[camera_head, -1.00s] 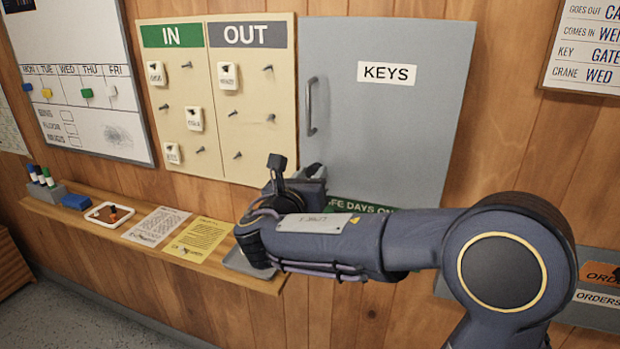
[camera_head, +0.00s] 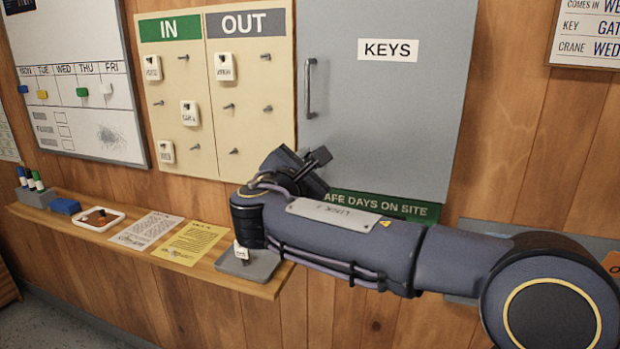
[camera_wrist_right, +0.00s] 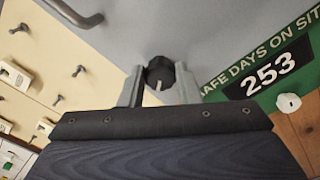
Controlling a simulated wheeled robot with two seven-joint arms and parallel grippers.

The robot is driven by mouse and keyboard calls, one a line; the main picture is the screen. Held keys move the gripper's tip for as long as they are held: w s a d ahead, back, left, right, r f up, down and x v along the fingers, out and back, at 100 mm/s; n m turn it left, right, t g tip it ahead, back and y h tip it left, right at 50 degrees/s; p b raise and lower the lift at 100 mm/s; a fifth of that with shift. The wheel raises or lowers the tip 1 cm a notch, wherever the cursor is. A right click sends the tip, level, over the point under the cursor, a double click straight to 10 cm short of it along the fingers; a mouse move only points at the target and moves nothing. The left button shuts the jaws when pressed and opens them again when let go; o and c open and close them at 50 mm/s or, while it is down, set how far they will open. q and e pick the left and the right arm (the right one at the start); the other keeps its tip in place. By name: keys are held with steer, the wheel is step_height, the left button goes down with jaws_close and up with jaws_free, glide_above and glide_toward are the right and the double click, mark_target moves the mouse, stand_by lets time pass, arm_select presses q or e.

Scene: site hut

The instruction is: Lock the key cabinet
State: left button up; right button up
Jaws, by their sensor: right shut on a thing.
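The grey key cabinet (camera_head: 400,110) has a flat door marked KEYS, with a bar handle (camera_head: 309,88) on its left side. The door lies closed as far as I can see. In the right wrist view a round black knob (camera_wrist_right: 160,73) with a white mark sits on the grey door near its lower edge. My right gripper (camera_wrist_right: 160,84) is shut on this knob, one finger on each side. The mark points towards the gripper, at the bottom of that view. In the head view my right gripper (camera_head: 300,168) is at the cabinet's lower left and hides the knob. My left gripper is out of view.
The IN and OUT key board (camera_head: 215,150) hangs left of the cabinet, with several tags on pegs. A wooden shelf (camera_head: 80,215) below holds papers, a tray and a grey pad with a white tag. A green safety sign (camera_head: 385,206) sits under the cabinet.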

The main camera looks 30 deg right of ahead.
steer(key=shift+f+m+b, duration=0.2)
steer(key=shift+m+b, duration=2.8)
steer(key=shift+m, duration=0.5)
steer(key=o, duration=1)
steer(key=shift+r, duration=0.1)
steer(key=v, duration=0.8)
